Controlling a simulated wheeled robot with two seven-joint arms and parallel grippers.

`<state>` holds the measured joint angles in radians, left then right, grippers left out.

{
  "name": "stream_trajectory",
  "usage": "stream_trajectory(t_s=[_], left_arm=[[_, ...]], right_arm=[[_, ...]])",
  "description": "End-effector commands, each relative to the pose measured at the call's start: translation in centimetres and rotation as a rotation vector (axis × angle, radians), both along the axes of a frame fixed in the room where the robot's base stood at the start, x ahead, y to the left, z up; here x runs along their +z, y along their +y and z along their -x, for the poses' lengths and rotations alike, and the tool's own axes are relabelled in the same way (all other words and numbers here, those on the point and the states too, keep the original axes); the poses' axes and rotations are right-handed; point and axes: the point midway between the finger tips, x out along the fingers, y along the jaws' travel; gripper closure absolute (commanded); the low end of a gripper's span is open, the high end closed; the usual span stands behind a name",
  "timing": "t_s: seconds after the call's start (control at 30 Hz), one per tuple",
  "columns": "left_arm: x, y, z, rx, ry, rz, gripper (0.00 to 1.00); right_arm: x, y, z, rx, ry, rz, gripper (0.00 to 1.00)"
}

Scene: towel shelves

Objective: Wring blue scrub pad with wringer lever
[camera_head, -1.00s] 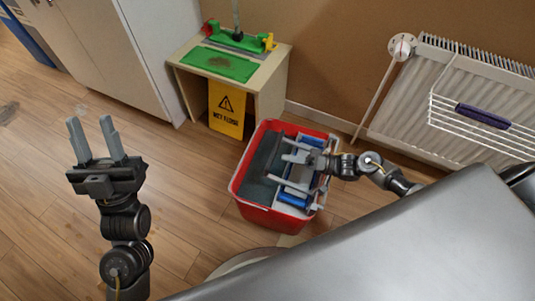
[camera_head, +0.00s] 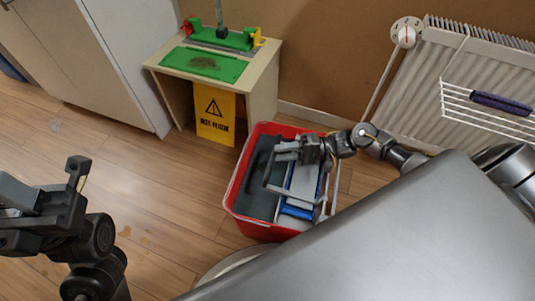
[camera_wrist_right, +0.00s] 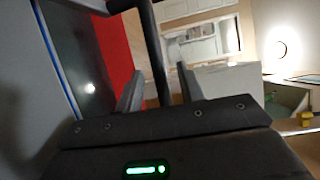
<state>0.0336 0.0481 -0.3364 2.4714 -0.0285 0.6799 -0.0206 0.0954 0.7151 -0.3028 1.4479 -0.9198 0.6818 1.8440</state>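The blue scrub pad (camera_head: 298,212) shows as blue strips under the wringer in the red bucket (camera_head: 236,190); much of it is hidden. The wringer lever (camera_head: 288,191), a grey U-shaped bar, stands above the bucket. In the right wrist view the lever (camera_wrist_right: 154,45) is a dark bar running between the fingers. My right gripper (camera_head: 283,152) is at the lever's upper end. Its fingers (camera_wrist_right: 160,82) stand apart on either side of the bar, with a narrow gap showing on the right. My left gripper (camera_head: 40,195) is turned sideways at the left edge, partly cut off, away from the bucket.
A small wooden stand (camera_head: 262,88) with a green mat (camera_head: 205,65) and a yellow wet-floor sign (camera_head: 215,116) is behind the bucket. A radiator (camera_head: 420,85) with a wire rack (camera_head: 485,118) is at right. Cabinets are at left.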

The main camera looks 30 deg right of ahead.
Motion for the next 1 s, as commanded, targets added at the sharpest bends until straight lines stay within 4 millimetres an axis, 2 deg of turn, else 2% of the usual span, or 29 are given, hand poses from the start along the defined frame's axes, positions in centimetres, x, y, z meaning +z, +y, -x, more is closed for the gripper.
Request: stream_trajectory(t_s=[0.1, 0.3, 0.67, 0.97, 1.0], left_arm=[[0.0, 0.1, -0.2, 0.001, -0.017, 0.001, 0.63], [0.2, -0.2, 0.0, -0.012, -0.033, -0.004, 0.63], [0.7, -0.4, 0.1, -0.017, -0.050, -0.004, 0.63], [0.6, -0.4, 0.1, -0.018, -0.045, -0.004, 0.63], [0.6, -0.4, 0.1, -0.018, -0.045, -0.004, 0.63]], right_arm=[[-0.2, 2.1, -0.8, 0.002, -0.001, 0.000, 0.62], [-0.2, 4.0, -1.6, 0.002, -0.001, 0.002, 0.62], [-0.1, 4.1, -1.5, 0.002, -0.006, -0.008, 0.62], [-0.1, 4.1, -1.4, 0.002, -0.008, -0.010, 1.00], [-0.1, 4.1, -1.4, 0.002, -0.008, -0.010, 1.00]])
